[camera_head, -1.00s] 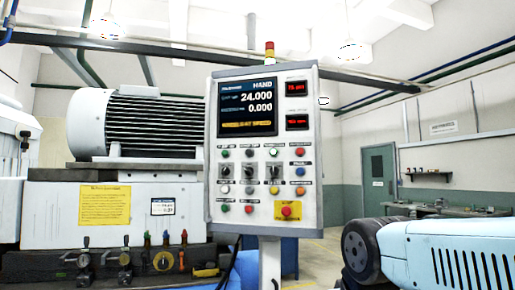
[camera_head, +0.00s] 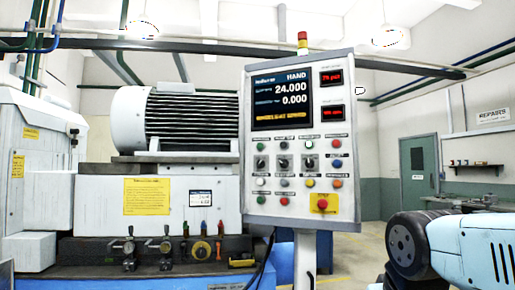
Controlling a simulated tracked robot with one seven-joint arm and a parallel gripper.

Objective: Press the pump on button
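The control panel (camera_head: 299,140) stands upright on a post, a little right of centre. Its screen (camera_head: 281,101) reads HAND, 24.000 and 0.000. Below the screen are rows of small coloured buttons and several black switches (camera_head: 283,162). A green button (camera_head: 283,147) is in the upper row. A red button on a yellow plate (camera_head: 323,204) is at the lower right. The labels are too small to read, so I cannot tell which button is pump on. My light blue arm (camera_head: 470,250) shows at the lower right, apart from the panel. My gripper is out of view.
The grinder with its ribbed motor (camera_head: 190,123) and several levers (camera_head: 165,247) stands left of the panel. A signal lamp (camera_head: 302,43) tops the panel. A green door (camera_head: 418,167) and a bench (camera_head: 480,195) are behind. Open floor shows right of the post.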

